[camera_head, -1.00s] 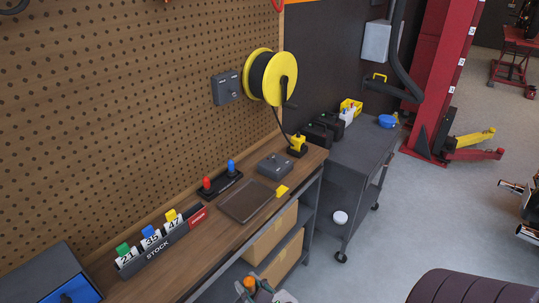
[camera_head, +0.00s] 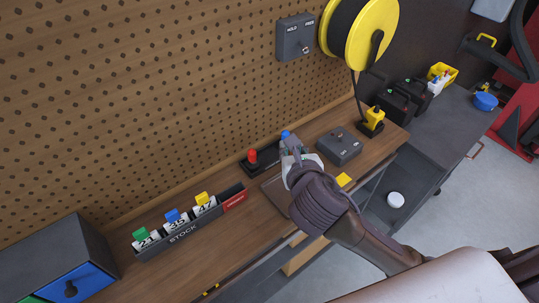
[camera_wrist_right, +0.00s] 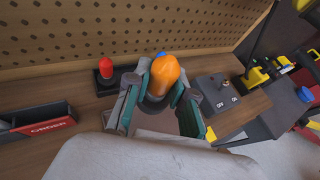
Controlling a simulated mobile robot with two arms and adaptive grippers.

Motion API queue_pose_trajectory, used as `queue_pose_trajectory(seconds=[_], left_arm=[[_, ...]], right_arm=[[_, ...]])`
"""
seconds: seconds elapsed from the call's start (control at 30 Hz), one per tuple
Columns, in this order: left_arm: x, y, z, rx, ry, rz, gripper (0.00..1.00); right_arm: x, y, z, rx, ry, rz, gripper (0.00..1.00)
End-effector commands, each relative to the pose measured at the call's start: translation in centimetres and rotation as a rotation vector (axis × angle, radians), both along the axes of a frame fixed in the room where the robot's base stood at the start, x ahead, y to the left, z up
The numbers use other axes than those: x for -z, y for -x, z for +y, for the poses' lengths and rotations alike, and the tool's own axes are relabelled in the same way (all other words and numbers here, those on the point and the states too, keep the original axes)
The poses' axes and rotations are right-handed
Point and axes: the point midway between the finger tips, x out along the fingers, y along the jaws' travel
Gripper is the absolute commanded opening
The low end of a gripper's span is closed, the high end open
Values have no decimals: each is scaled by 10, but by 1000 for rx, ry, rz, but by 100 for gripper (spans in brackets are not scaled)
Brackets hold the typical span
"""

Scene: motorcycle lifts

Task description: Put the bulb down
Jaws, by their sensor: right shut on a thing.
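An orange bulb (camera_wrist_right: 162,76) is between the fingers of my right gripper (camera_wrist_right: 155,92), which is shut on it. In the head view my right gripper (camera_head: 297,158) is above the workbench, over a flat dark tray (camera_head: 273,191), and the bulb is hidden by the hand. A black holder (camera_wrist_right: 103,86) behind the gripper carries a red bulb (camera_head: 252,157) and a blue bulb (camera_head: 287,136). In the wrist view the blue one is mostly hidden behind the orange bulb. My left gripper is not in view.
A grey switch box (camera_head: 339,146) and a yellow pad (camera_head: 344,179) are right of the hand. A stock rack (camera_head: 180,238) with coloured tabs and a red order section stands to the left. A yellow reel (camera_head: 371,35) hangs on the pegboard. The wooden bench front (camera_head: 225,250) is clear.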

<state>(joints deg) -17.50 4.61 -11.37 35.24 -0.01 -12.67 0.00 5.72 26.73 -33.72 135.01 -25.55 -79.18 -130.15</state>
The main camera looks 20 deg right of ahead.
Motion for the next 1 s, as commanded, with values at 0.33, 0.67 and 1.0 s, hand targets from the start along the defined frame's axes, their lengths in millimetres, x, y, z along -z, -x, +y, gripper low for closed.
queue_pose_trajectory(seconds=[0.33, 0.67, 1.0], left_arm=[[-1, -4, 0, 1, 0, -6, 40], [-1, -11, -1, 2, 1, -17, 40], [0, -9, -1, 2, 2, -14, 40]], right_arm=[[43, -73, 12, 4, -3, 3, 0], [68, -111, 18, 3, -1, 0, 0], [107, -111, 18, 0, -2, 1, 0]])
